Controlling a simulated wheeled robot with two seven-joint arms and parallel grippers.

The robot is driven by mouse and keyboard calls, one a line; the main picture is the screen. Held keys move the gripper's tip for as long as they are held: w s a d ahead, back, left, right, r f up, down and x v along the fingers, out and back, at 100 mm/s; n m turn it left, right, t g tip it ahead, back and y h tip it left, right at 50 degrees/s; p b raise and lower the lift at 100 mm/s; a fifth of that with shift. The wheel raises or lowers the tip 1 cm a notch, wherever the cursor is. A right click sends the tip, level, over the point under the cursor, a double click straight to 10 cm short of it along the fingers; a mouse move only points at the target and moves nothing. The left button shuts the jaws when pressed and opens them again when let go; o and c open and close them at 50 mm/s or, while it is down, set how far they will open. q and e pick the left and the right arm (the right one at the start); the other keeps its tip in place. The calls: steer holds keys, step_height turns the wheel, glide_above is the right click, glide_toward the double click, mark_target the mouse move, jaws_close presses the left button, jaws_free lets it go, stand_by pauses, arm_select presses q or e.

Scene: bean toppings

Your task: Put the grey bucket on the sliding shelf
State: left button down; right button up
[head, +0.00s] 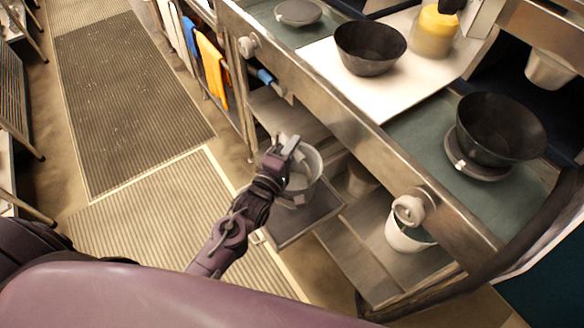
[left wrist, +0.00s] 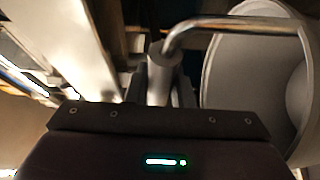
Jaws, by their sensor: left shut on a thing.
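The grey bucket (head: 311,163) is in the head view, under the counter's front edge, over the sliding shelf. The sliding shelf (head: 290,229) is a dark flat tray pulled out from the lower unit. My left gripper (head: 285,147) is at the bucket's near left side, shut on its handle. In the left wrist view the gripper (left wrist: 160,85) closes around the metal handle (left wrist: 235,22), and the pale bucket (left wrist: 235,75) hangs tilted at the right. I cannot tell whether the bucket's base touches the shelf. My right gripper is not in view.
A white bucket (head: 405,236) stands on the lower shelf to the right. The steel counter (head: 340,88) overhangs the shelf and holds black bowls (head: 370,48) and a yellow-filled container (head: 435,32). Blue and orange cloths (head: 212,68) hang at the back. Striped floor mats (head: 130,100) lie left.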

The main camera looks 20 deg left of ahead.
arm_select(q)
step_height(320, 180, down, 5)
steer(key=shift+f, duration=0.1)
stand_by(0.4)
steer(key=shift+f, duration=0.2)
steer(key=c, duration=1.3)
jaws_free()
steer(key=shift+o, duration=0.2)
